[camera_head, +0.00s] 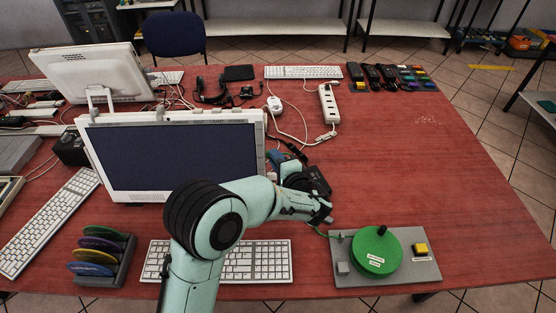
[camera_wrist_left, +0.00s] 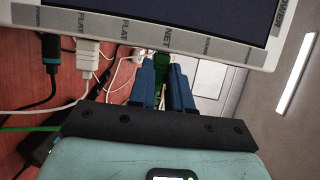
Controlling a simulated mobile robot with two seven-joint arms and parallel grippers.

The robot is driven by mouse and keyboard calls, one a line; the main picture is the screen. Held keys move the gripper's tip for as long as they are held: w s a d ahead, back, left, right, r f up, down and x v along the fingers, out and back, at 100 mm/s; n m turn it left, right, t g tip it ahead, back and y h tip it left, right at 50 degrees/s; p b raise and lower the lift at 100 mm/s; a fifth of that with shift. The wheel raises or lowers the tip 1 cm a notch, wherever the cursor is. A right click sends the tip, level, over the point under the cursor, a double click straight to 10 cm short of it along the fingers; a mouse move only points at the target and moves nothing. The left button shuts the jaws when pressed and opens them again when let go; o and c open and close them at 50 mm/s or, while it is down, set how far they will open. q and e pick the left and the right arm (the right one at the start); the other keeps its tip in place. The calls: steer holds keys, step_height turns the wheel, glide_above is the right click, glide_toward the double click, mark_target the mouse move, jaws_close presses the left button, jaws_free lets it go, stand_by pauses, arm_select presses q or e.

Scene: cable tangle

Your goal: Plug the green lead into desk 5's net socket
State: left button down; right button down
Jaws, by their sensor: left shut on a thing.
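My left gripper (camera_head: 284,161) is beside the right edge of the front monitor (camera_head: 182,155). In the left wrist view its blue fingers (camera_wrist_left: 167,86) are shut on a green plug (camera_wrist_left: 161,66). The plug is below a grey label strip on the monitor's edge, near the word NET (camera_wrist_left: 168,42). Whether its tip is inside a socket is hidden. The green lead (camera_wrist_left: 30,128) crosses the left of that view; in the head view it runs beside the round green disc (camera_head: 376,250). No desk number is readable. My right gripper is not in view.
Black and white plugs (camera_wrist_left: 89,55) hang under the same label strip, left of the fingers. A white keyboard (camera_head: 255,262) lies before the monitor. A white power strip (camera_head: 328,104) and loose cables lie behind. The table's right side is clear.

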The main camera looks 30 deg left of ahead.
arm_select(q)
steer(key=shift+s+a, duration=0.1)
steer(key=shift+a, duration=0.1)
steer(key=c, duration=1)
jaws_free()
steer(key=b+v, duration=0.1)
steer(key=v, duration=1.2)
steer(key=shift+s+d, duration=0.15)
steer(key=shift+d, duration=0.05)
